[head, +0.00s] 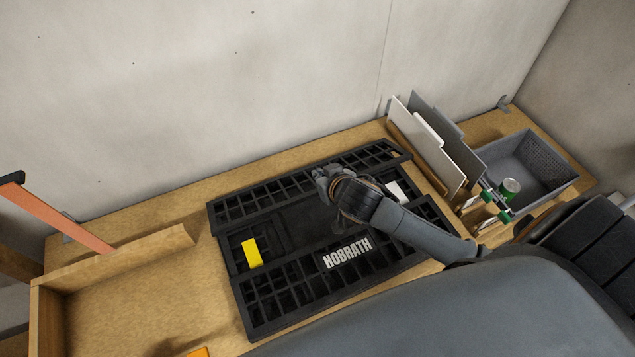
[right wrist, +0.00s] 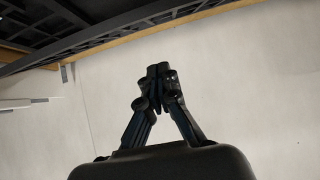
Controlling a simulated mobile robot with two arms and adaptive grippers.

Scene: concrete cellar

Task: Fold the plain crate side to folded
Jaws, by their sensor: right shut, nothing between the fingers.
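The black lattice crate (head: 300,222) sits on the wooden bench. Its near panel (head: 340,285) carries a white HOBRATH label and looks laid nearly flat. The long far panel (head: 262,200) has no lettering that I can see; its exact tilt is hard to tell. A yellow piece (head: 251,252) shows at the crate's left end and a white patch (head: 397,192) at its right end. My right gripper (head: 322,176) is over the crate near the far panel, shut and empty; its closed fingertips also show in the right wrist view (right wrist: 159,71). My arm hides part of the crate's middle and right end.
A wooden tray (head: 48,318) stands at the left, with an orange-red bar (head: 62,222) behind it. At the right are upright boards (head: 428,148) and a grey bin (head: 545,165) with a green can (head: 510,188). A concrete wall (head: 200,90) rises behind the bench.

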